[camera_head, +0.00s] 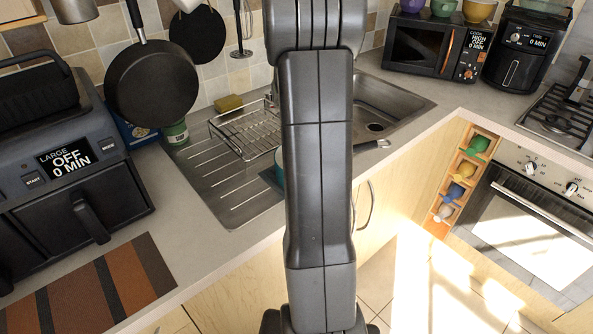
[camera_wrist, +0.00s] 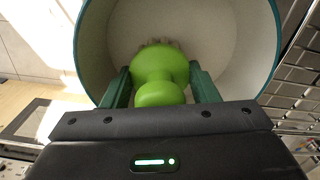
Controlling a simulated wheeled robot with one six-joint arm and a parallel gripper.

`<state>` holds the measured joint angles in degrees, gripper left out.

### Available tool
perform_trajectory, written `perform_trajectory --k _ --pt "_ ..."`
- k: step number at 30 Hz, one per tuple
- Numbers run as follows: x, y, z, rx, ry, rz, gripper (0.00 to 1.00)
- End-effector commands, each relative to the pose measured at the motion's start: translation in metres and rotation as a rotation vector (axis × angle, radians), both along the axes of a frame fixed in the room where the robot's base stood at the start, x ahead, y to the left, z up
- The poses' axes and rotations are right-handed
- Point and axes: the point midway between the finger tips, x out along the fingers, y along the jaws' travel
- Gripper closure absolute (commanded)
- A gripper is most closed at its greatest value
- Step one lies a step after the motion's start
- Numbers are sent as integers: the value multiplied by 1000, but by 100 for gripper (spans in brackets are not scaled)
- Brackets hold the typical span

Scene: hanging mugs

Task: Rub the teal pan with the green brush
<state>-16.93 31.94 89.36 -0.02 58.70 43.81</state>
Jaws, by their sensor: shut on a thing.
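In the wrist view my gripper (camera_wrist: 161,84) is shut on the green brush (camera_wrist: 160,66), with a dark green finger on each side of its rounded handle. The brush points into the teal pan (camera_wrist: 255,40), which has a teal rim and a pale inside. Pale bristles show at the brush's far end, over the pan's inside; I cannot tell whether they touch it. In the head view a teal sliver of the pan (camera_head: 279,166) shows beside my arm at the sink. My arm hides the rest of the pan, the brush and my gripper there.
A wire dish rack (camera_head: 243,130) stands on the sink's drainboard (camera_head: 228,192), left of my arm. The sink basin (camera_head: 385,105) is to the right. A black pan (camera_head: 151,84) hangs at the back left above an air fryer (camera_head: 70,170). A yellow sponge (camera_head: 229,104) lies behind the rack.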

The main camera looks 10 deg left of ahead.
Motion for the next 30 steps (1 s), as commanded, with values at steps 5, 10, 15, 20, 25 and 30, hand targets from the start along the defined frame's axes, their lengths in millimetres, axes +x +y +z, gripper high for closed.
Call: perform_trajectory --k 5,10,15,20,25,30 --pt "-5 15 -1 0 0 3 64" --pt "-7 18 -2 0 1 0 64" --pt "-7 18 -3 0 2 0 64" --pt "-9 25 -2 0 3 1 64" --pt "-13 38 -1 0 3 2 64" --pt "-15 41 -1 0 2 0 64"
